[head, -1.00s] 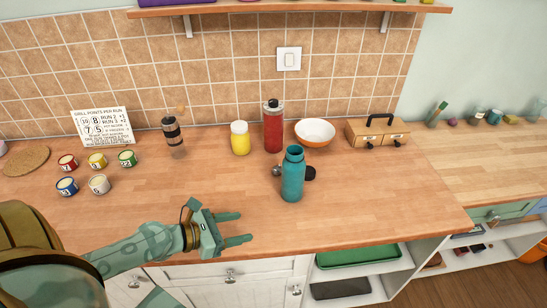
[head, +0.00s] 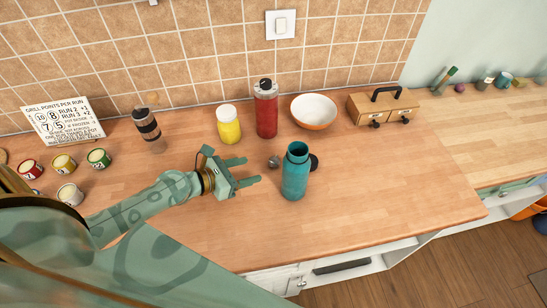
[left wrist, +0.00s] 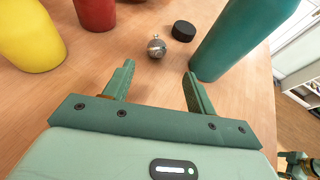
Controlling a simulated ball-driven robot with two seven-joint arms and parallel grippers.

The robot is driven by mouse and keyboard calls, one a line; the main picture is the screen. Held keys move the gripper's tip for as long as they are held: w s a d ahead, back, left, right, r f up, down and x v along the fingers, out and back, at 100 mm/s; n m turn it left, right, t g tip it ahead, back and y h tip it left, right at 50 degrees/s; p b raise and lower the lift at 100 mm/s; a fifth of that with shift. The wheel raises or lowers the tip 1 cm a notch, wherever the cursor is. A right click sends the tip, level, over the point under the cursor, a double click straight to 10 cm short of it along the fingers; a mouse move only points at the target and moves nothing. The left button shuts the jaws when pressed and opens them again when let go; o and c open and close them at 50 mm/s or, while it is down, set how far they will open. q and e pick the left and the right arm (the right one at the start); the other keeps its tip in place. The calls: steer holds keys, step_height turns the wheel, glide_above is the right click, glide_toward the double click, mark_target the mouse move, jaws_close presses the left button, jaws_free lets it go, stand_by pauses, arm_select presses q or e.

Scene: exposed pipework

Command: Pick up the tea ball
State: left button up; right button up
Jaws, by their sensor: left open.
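The tea ball (head: 273,161) is a small silvery metal ball lying on the wooden counter, just left of the teal bottle. In the left wrist view the tea ball (left wrist: 156,47) lies ahead of my fingertips, between their lines and apart from them. My left gripper (head: 248,171) is open and empty, left of the tea ball and low over the counter; it also shows in the left wrist view (left wrist: 159,78). No right gripper shows in the head view.
The teal bottle (head: 296,172) stands close to the right finger, with a black lid (left wrist: 183,31) behind the ball. A yellow jar (head: 229,125) and a red bottle (head: 266,110) stand behind. A white-orange bowl (head: 313,112) and wooden box (head: 383,108) are farther right.

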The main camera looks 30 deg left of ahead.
mark_target(270, 162)
arm_select(q)
steer(key=x, duration=0.3)
steer(key=shift+w+f, duration=0.15)
steer(key=shift+w, duration=0.1)
steer(key=shift+w+d+f, duration=0.25)
steer(key=shift+w+d, duration=0.1)
steer(key=shift+w, duration=0.1)
steer(key=b+x, duration=0.1)
steer(key=x, duration=0.4)
steer(key=shift+w+a+r, duration=0.1)
steer(key=shift+w+a, duration=0.05)
steer(key=shift+a, duration=0.05)
arm_select(e)
steer(key=shift+w+a+f, duration=0.4)
steer(key=shift+a+f, duration=0.05)
steer(key=shift+f, duration=0.1)
arm_select(q)
steer(key=c, duration=1)
steer(key=shift+c, duration=0.6)
arm_select(e)
steer(key=shift+d, duration=0.25)
arm_select(q)
steer(key=shift+r, duration=0.1)
arm_select(e)
steer(key=shift+d, duration=0.1)
